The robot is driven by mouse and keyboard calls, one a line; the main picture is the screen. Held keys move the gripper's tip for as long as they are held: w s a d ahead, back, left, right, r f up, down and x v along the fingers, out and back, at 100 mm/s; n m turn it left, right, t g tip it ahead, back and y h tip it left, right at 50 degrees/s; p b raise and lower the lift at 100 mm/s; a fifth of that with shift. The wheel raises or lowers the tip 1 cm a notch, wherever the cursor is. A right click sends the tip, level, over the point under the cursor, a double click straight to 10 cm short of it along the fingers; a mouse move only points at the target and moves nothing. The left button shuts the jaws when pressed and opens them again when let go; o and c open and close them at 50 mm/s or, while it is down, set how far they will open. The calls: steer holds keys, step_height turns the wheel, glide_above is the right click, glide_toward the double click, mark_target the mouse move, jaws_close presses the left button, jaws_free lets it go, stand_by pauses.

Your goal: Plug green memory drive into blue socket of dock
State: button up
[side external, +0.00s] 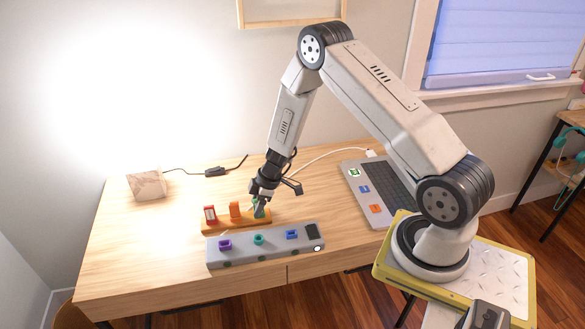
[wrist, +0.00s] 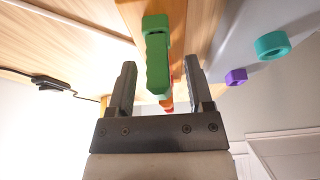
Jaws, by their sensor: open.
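The green memory drive (wrist: 157,62) stands in the orange-brown holder (side external: 236,225); in the side view the drive (side external: 258,209) is partly hidden by my gripper (side external: 259,203). In the wrist view my gripper (wrist: 158,78) is open, its fingers on either side of the green drive with a gap at each side. The grey dock (side external: 268,252) lies just in front of the holder. Its blue socket (side external: 291,234) is the rightmost, beside a dark panel; the socket looks empty.
The dock also bears a purple socket (side external: 224,245) and a teal socket (side external: 258,239). A laptop (side external: 378,185) lies right, a lamp (side external: 146,186) left.

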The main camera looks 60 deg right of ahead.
steer(key=shift+w+a+f, duration=0.15)
steer(key=shift+w+f, duration=0.05)
steer(key=shift+f, duration=0.3)
jaws_close()
